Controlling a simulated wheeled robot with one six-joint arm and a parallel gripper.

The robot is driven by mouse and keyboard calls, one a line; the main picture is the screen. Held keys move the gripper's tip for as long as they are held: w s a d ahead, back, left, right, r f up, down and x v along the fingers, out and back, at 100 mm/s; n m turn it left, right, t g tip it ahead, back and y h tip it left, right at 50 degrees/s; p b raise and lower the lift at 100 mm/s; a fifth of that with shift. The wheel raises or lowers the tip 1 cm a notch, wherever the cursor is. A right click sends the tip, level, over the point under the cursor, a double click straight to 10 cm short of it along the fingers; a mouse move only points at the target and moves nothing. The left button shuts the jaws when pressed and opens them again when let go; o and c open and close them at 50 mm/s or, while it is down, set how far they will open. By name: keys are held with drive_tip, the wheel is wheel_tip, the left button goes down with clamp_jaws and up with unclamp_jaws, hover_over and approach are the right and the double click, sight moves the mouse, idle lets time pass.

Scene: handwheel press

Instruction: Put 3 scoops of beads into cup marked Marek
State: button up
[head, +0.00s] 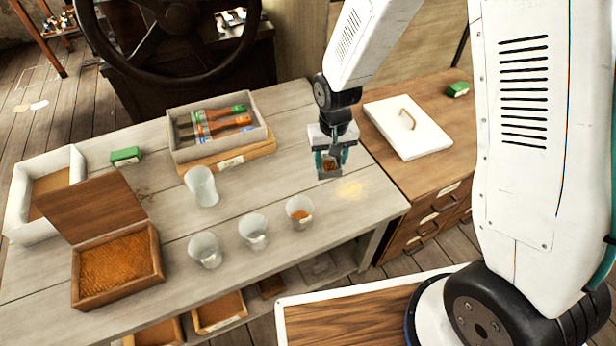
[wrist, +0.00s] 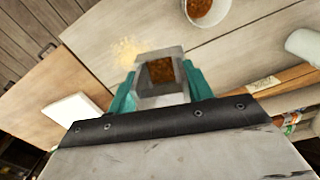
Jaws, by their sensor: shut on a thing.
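My gripper (head: 330,150) is shut on a small grey scoop (head: 329,171), held above the right part of the table. In the wrist view the scoop (wrist: 160,75) sits between the teal fingers with brown-orange beads inside. Three clear cups stand in a row: left (head: 206,250), middle (head: 253,232) and right (head: 300,211). The right cup holds some orange beads, also seen in the wrist view (wrist: 207,12). The other two look empty. No name on the cups is readable, so I cannot tell which is Marek's. A wooden box (head: 75,290) with raised lid holds orange beads.
A pale yellowish patch (head: 351,189) lies on the table right of the scoop. A tray of tools (head: 178,150), a green block (head: 125,156) and a white bin (head: 18,208) stand farther back. A drawer cabinet (head: 440,170) adjoins the right.

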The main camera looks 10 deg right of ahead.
drive_tip(key=s+a+f+h, duration=0.3)
drive_tip(key=s+a+h, duration=0.3)
drive_tip(key=a+h, duration=0.2)
drive_tip(key=a, duration=0.2)
drive_tip(key=shift+a, duration=0.3)
